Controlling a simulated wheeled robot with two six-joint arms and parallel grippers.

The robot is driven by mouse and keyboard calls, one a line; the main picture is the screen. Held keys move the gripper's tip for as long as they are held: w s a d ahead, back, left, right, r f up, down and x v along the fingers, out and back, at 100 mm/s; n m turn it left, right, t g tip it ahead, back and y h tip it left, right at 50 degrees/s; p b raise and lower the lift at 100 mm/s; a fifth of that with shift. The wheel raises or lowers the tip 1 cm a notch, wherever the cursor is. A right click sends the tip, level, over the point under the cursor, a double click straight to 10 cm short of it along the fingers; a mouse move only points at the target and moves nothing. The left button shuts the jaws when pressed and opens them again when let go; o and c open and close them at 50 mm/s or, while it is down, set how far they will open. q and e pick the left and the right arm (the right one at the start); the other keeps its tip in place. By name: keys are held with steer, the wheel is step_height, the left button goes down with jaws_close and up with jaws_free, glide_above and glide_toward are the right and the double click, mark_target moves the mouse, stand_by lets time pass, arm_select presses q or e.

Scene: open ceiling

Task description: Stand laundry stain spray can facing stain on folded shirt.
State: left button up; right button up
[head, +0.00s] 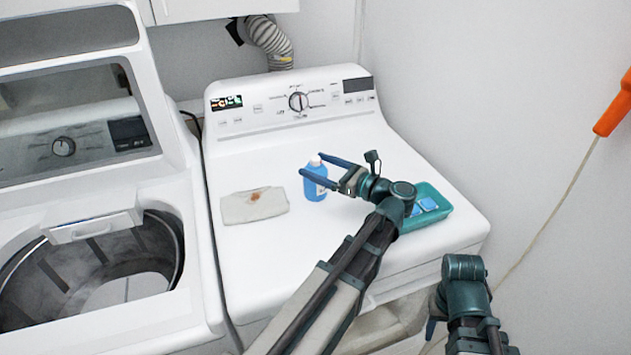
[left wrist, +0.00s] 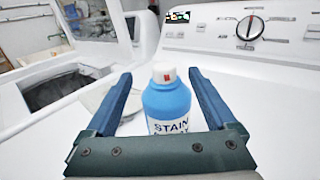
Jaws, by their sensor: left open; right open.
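The blue stain spray can (head: 315,186) with a white cap stands upright on the dryer top. In the left wrist view the can (left wrist: 168,105) shows its "STAIN" label toward the camera. My left gripper (head: 312,165) is open, its two blue fingers on either side of the can, with visible gaps in the wrist view. The folded shirt (head: 235,211), beige with a reddish-brown stain (head: 255,196), lies flat left of the can; it is partly hidden behind a finger in the wrist view. My right gripper (head: 432,326) is low at the lower right, mostly hidden, and empty.
A teal tray (head: 440,208) with blue items sits on the dryer's right side, partly behind my left wrist. The dryer's control panel (head: 290,102) rises behind. An open washer (head: 90,255) is at left. The dryer top is clear behind the can.

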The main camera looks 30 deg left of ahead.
arm_select(q)
steer(key=a, duration=0.2)
steer(key=w+a, duration=0.1)
steer(key=a, duration=0.1)
steer(key=shift+a+f, duration=0.15)
steer(key=shift+a, duration=0.15)
jaws_close()
